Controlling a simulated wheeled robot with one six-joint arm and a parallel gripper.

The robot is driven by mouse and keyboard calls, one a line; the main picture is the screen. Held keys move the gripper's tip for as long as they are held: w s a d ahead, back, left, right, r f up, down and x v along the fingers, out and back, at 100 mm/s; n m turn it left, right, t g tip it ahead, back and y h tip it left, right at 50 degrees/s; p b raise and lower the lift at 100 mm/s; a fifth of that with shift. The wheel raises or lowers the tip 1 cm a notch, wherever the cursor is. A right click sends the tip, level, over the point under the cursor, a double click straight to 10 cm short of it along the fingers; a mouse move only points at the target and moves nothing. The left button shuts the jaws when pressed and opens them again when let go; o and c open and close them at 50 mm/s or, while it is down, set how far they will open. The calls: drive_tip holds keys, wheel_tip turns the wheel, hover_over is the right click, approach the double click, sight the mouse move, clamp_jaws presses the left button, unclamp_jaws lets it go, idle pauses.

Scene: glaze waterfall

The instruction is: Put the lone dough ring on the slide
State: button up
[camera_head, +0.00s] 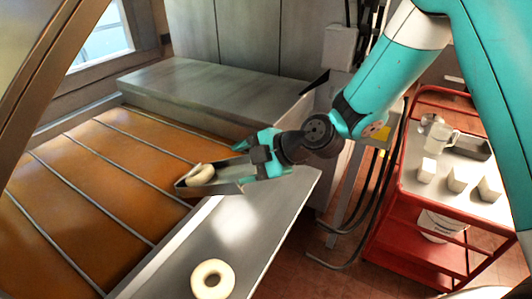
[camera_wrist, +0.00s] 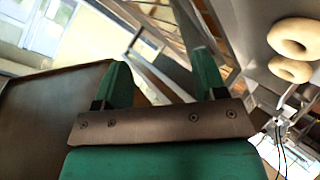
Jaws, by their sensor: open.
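A pale dough ring (camera_head: 212,279) lies flat by itself on the bright metal counter at the bottom of the head view.
An orange-brown vat with metal bars (camera_head: 100,175) fills the left. A steel ledge (camera_head: 205,90) stands behind it. A red cart (camera_head: 440,190) with white blocks and a jug is at the right. The counter around the lone ring is clear.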

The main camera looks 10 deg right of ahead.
drive_tip(key=shift+s+d, duration=0.1)
drive_tip(key=b+v, duration=0.6)
drive_tip(key=v, duration=1.1)
drive_tip(key=shift+r, duration=0.15)
idle(0.7)
drive_tip(key=s+f+m+g+h, duration=0.1)
drive_tip(key=s+m+g+h, duration=0.1)
drive_tip(key=s+m, duration=0.6)
drive_tip(key=s+a+f+m+g+h, duration=0.1)
drive_tip(key=s+m+h, duration=0.3)
drive_tip(key=s+m, duration=0.4)
drive_tip(key=shift+s+f+m+g, duration=0.3)
drive_tip(key=shift+s+g, duration=0.35)
drive_tip(key=shift+g, duration=0.25)
